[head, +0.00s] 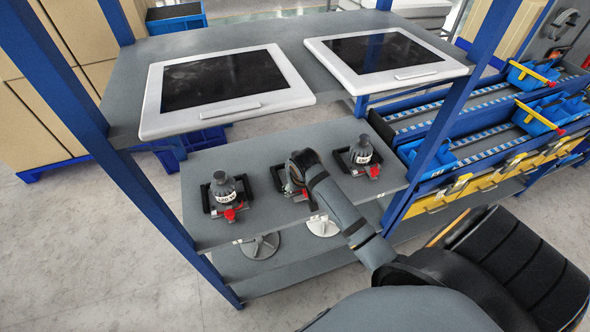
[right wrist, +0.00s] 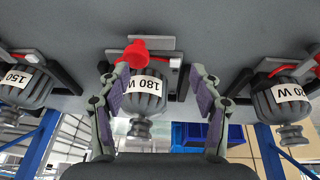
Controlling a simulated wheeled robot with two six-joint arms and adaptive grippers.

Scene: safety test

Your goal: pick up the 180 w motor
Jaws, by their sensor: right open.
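The 180 W motor (right wrist: 148,88) is a dark grey ribbed body with a white "180 W" label. In the right wrist view it sits in a bracket with a red part at its side. My right gripper (right wrist: 158,84) is open, with one finger on each side of the motor; I cannot tell whether they touch it. In the head view my right gripper (head: 297,172) is over the middle fixture of the lower shelf and hides most of the motor there. My left gripper is not in view.
Similar motors flank it: one (head: 222,188) on the left and one marked 150 (head: 361,151) on the right. Two framed screens (head: 153,120) (head: 455,66) lie on the upper shelf (head: 320,82) above. Blue posts (head: 440,125) bound the rack. The lower shelf (head: 200,160) has bare surface.

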